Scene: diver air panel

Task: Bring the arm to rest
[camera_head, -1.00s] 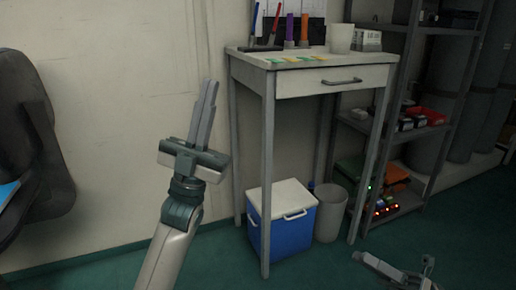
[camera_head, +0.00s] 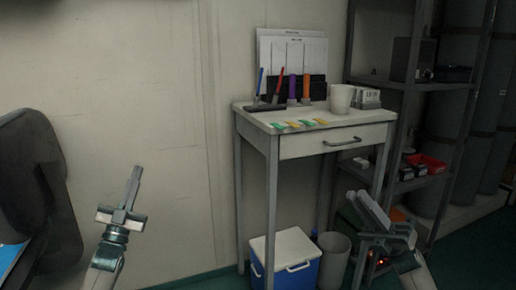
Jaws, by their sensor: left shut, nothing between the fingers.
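My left gripper (camera_head: 134,178) is upright in front of the bare wall at the lower left. Its fingers are together with nothing between them. My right gripper (camera_head: 373,208) is at the lower right, in front of the shelf rack and the table's right leg. Its fingers point up and to the left and look close side by side. I cannot tell whether they are fully shut, and I see nothing held in them.
A small table (camera_head: 258,118) holds coloured pens, colored tags, a white cup (camera_head: 341,98) and a paper board. A blue cooler (camera_head: 299,277) and a bin (camera_head: 333,262) stand below. A dark chair (camera_head: 38,190) is at left, a shelf rack (camera_head: 414,110) at right.

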